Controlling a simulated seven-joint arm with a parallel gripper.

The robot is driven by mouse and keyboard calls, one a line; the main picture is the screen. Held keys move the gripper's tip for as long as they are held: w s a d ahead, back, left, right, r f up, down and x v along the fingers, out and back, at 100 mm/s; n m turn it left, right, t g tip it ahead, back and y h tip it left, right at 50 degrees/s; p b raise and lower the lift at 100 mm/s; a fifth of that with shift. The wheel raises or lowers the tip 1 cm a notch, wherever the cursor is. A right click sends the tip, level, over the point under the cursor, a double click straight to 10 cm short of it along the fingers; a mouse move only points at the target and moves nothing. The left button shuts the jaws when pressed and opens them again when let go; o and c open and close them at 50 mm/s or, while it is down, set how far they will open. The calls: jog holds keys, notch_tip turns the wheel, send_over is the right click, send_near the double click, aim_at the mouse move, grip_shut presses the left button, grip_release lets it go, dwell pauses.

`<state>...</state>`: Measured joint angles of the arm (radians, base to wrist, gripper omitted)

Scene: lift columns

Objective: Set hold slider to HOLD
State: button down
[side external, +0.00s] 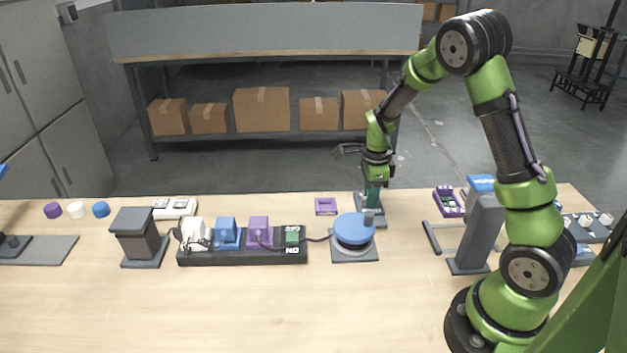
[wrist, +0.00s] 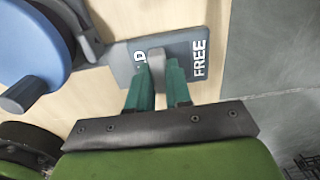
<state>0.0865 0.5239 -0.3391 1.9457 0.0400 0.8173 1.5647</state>
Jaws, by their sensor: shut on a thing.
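The hold slider is a dark grey plate (side external: 373,222) on the table, below my gripper (side external: 371,200) in the side view. In the wrist view the slider plate (wrist: 185,48) carries white lettering: FREE at the right, and a partly hidden word ending in D to its left. A grey slider knob (wrist: 157,58) stands between the two words. My gripper (wrist: 158,80) has its green fingers on either side of the knob and is shut on it. The fingers hide part of the plate and the lettering.
A round blue-topped device (side external: 354,231) stands just in front of the slider, with its handle close by. A power strip (side external: 243,257) with several plugs lies to the left. A grey upright stand (side external: 476,235) is to the right. The front table area is clear.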

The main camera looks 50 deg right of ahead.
jog(key=c, duration=1)
grip_release()
jog(key=shift+s+a, duration=0.15)
jog(key=shift+c, duration=0.2)
notch_tip(320, 180, up, 17)
jog(key=s+a+r+n+t+y, duration=0.1)
jog(key=s+a+r+n+t, duration=0.1)
jog(key=s+a+n, duration=0.4)
jog(key=s+a+r+n+t+y, duration=0.1)
jog(key=s+a+r+n+t, duration=0.2)
jog(key=a+n, duration=0.8)
jog(key=s+n+t, duration=0.2)
jog(key=s+n, duration=0.2)
jog(key=n, duration=0.2)
